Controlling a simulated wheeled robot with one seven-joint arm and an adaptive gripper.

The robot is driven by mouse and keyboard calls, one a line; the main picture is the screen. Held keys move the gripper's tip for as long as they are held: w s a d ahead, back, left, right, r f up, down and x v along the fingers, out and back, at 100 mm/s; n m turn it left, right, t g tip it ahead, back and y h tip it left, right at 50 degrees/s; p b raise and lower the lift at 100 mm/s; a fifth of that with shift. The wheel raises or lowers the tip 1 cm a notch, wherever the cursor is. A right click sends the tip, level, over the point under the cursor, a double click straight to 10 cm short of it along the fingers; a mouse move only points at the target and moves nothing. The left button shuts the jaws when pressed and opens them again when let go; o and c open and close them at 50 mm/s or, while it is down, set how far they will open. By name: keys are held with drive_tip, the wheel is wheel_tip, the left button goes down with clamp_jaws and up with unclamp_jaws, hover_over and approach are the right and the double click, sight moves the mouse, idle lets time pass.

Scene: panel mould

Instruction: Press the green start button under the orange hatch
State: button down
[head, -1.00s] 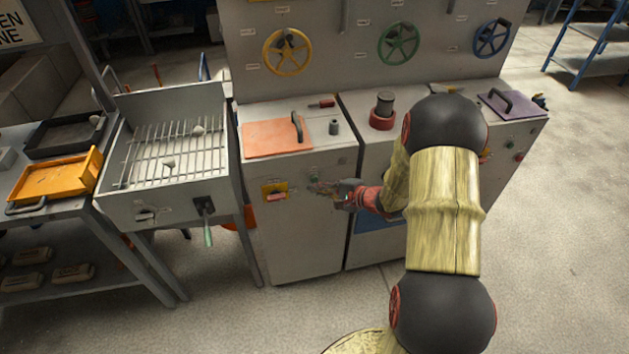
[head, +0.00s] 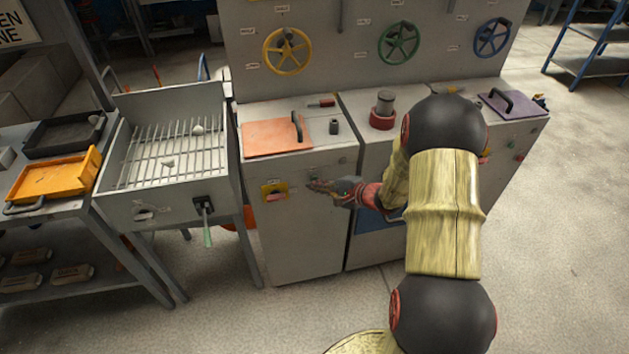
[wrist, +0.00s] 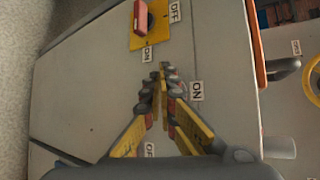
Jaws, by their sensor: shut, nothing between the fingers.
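The orange hatch (head: 272,139) lies flat and closed on the left cabinet's top, with a dark handle at its right; its edge shows in the wrist view (wrist: 256,45). My gripper (head: 311,184) is at the cabinet's front face below the hatch, right of the yellow switch plate. In the wrist view my gripper (wrist: 163,72) has its fingertips together and empty, close to the panel beside an ON label (wrist: 196,90). Whether they touch the panel I cannot tell. I cannot make out the green button; the fingers cover part of the panel there.
A yellow plate with a red switch (head: 272,191) is left of my gripper and shows in the wrist view (wrist: 141,20). A grill box (head: 170,205) with a green-handled lever (head: 206,225) stands further left. A red-ringed cylinder (head: 383,112) stands on the cabinet to the right.

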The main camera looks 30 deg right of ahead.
drive_tip(key=shift+w+d, duration=0.15)
drive_tip(key=shift+w, duration=0.25)
idle(0.6)
drive_tip(key=shift+s+b, duration=0.1)
drive_tip(key=shift+b, duration=0.25)
drive_tip(key=shift+s+a, duration=0.25)
drive_tip(key=shift+s, duration=0.5)
drive_tip(key=shift+s+a+b, duration=0.25)
drive_tip(key=shift+s, duration=0.55)
drive_tip(key=shift+s+a+b, duration=0.2)
drive_tip(key=shift+s+b, duration=0.1)
drive_tip(key=shift+s, duration=0.5)
drive_tip(key=shift+s+a+b, duration=0.25)
drive_tip(key=shift+s, duration=0.55)
